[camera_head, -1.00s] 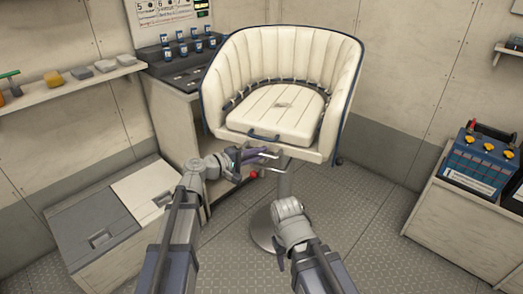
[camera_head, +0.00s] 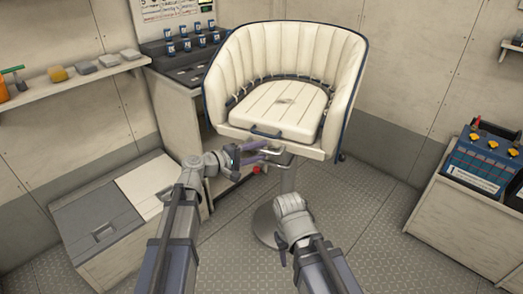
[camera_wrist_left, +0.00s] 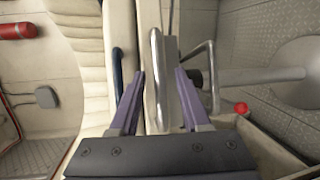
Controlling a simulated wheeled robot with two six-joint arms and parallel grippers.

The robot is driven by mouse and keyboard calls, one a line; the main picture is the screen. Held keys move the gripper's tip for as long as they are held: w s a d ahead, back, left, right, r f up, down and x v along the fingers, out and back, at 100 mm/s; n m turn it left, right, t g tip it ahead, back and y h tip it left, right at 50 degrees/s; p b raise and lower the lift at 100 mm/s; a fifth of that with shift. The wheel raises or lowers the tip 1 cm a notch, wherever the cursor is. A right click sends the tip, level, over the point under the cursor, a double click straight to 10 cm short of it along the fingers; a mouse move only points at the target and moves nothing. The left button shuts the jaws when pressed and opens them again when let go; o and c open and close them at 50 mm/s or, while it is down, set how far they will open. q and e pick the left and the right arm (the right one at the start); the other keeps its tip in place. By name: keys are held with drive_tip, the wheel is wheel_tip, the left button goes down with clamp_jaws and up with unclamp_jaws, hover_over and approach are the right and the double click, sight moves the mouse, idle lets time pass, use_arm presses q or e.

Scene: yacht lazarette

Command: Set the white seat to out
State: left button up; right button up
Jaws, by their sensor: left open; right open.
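The white seat (camera_head: 285,105) is a ribbed tub chair with blue trim on a metal pedestal (camera_head: 288,180). Its cushion lies flat, with a small blue handle (camera_head: 266,133) at the front edge. My left gripper (camera_head: 262,154) is just under the seat's front edge. In the left wrist view, its open fingers (camera_wrist_left: 160,80) stand either side of a shiny metal bar loop (camera_wrist_left: 153,60); I cannot tell whether they touch it. A lever with a red knob (camera_wrist_left: 241,107) is to the right there. My right gripper (camera_head: 293,225) is low in front of the pedestal, its fingers mostly hidden.
A grey and white locker (camera_head: 105,215) stands at lower left. A counter with several blue-capped items (camera_head: 190,42) is behind the seat on the left. A shelf (camera_head: 75,80) holds small blocks. A blue battery (camera_head: 485,160) sits on a bench at right. Floor is open right of the pedestal.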

use_arm(q)
drive_tip(key=v, duration=0.6)
drive_tip(key=shift+s+a+p, duration=0.2)
drive_tip(key=shift+s+p, duration=0.05)
drive_tip(key=shift+p, duration=0.2)
use_arm(e)
drive_tip(key=shift+r, duration=0.55)
use_arm(q)
drive_tip(key=s+d+m+g+y+p, duration=0.5)
drive_tip(key=s+d+m+g+p, duration=0.3)
drive_tip(key=s+p, duration=0.45)
drive_tip(key=s+a+r+m+g+y+p, duration=0.2)
drive_tip(key=s+a+r+m+y+p, duration=0.1)
drive_tip(key=s+y+p, duration=0.6)
drive_tip(key=shift+a+r+m+p, duration=0.35)
drive_tip(key=shift+r+m+p, duration=0.3)
drive_tip(key=shift+r+m, duration=0.2)
use_arm(e)
wheel_tip(320, 180, up, 23)
drive_tip(key=shift+f, duration=0.1)
drive_tip(key=shift+c, duration=0.2)
